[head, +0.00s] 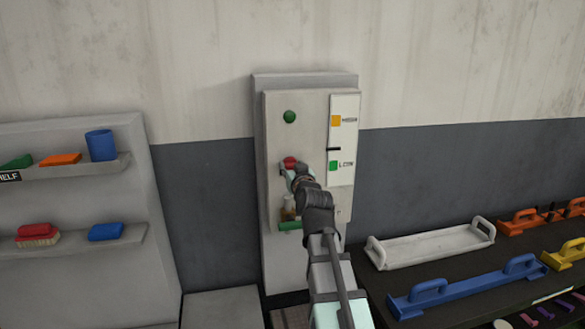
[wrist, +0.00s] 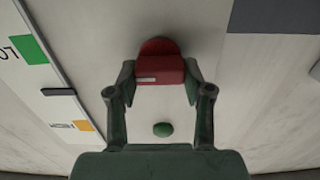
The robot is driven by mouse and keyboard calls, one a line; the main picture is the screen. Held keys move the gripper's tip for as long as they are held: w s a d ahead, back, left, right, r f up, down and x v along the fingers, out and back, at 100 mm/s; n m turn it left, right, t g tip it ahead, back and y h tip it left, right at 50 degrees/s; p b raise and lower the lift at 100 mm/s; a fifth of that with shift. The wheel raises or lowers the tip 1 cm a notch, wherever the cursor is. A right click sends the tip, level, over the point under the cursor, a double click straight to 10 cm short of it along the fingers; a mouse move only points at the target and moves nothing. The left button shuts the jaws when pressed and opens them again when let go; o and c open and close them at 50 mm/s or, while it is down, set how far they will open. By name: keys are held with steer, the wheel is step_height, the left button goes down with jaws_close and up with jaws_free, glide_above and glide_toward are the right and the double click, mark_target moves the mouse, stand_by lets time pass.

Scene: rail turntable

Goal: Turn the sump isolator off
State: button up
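The sump isolator looks to be the red rotary handle (head: 290,161) on the pale panel (head: 311,112) mounted on the wall. In the wrist view the red handle (wrist: 160,70) is a block on a round red base, with a small white mark on its face. My gripper (wrist: 160,82) has one finger on each side of the block, and both seem to touch it. In the head view my gripper (head: 291,172) reaches the panel from below and hides part of the handle. A green round lamp or button (head: 289,116) sits above the handle.
A gauge strip (head: 343,140) has an orange upper mark, a green LOW mark and a black pointer between them. A shelf (head: 75,238) with brushes and blocks stands left. A dark bench (head: 375,285) with white, blue, orange and yellow handled trays stands right.

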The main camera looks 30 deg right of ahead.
steer(key=shift+c, duration=1.4)
steer(key=shift+f+n+b, duration=0.1)
steer(key=shift+n+b, duration=0.2)
steer(key=shift+b, duration=0.4)
steer(key=n+b, duration=0.1)
steer(key=b, duration=0.2)
steer(key=shift+w+f+n, duration=0.1)
steer(key=shift+f+n, duration=0.05)
steer(key=shift+n, duration=0.25)
steer(key=n+b, duration=0.5)
steer(key=b, duration=0.1)
steer(key=shift+a, duration=0.15)
steer(key=n+b, duration=0.4)
steer(key=n, duration=0.1)
steer(key=shift+n+b, duration=0.3)
steer(key=shift+b, duration=0.05)
steer(key=n+b, duration=0.2)
steer(key=n, duration=0.2)
steer(key=shift+a+n, duration=0.1)
steer(key=shift+n, duration=0.3)
